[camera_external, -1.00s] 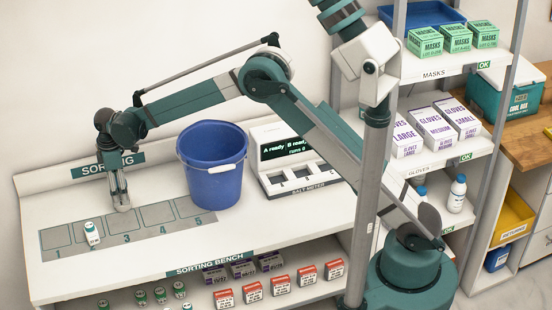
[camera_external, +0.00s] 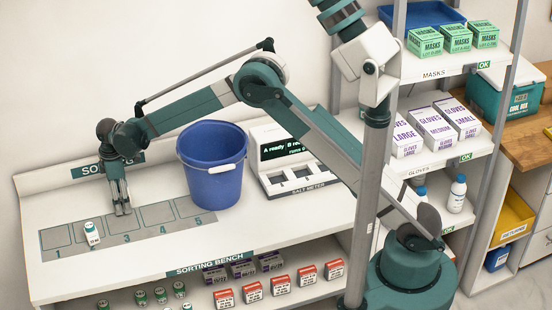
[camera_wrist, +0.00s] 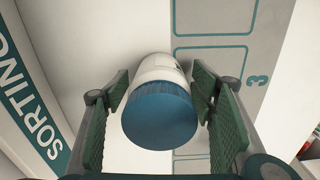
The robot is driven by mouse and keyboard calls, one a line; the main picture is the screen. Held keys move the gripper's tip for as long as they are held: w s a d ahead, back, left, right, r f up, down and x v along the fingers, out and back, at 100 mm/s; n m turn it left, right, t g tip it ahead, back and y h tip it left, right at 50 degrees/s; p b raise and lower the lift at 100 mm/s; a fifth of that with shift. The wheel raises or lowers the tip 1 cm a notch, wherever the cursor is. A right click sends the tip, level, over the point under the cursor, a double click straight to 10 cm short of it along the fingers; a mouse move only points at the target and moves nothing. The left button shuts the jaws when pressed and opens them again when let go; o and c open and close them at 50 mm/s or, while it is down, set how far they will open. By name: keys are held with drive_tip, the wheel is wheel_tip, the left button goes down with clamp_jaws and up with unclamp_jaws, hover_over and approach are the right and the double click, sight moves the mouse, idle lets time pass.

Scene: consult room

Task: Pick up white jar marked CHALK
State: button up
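My gripper (camera_external: 118,208) points down over the back of the sorting bench, behind the row of numbered squares. In the wrist view its two green-padded fingers (camera_wrist: 160,75) stand open, one on each side of a white jar with a blue lid (camera_wrist: 160,118). Narrow gaps seem to show between pads and jar. Its label faces away, so I cannot read it. In the external view this jar is hidden by my gripper.
A blue bucket (camera_external: 212,175) stands right of my gripper, with the salt meter (camera_external: 297,180) beyond it. The SORTING sign (camera_wrist: 30,100) is on the low back panel. Squares 3, 4 and 5 are bare. Boxes and small jars fill the shelf below.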

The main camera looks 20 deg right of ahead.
drive_tip(key=c, duration=1)
drive_tip(key=shift+r, duration=0.1)
drive_tip(key=shift+r, duration=4.95)
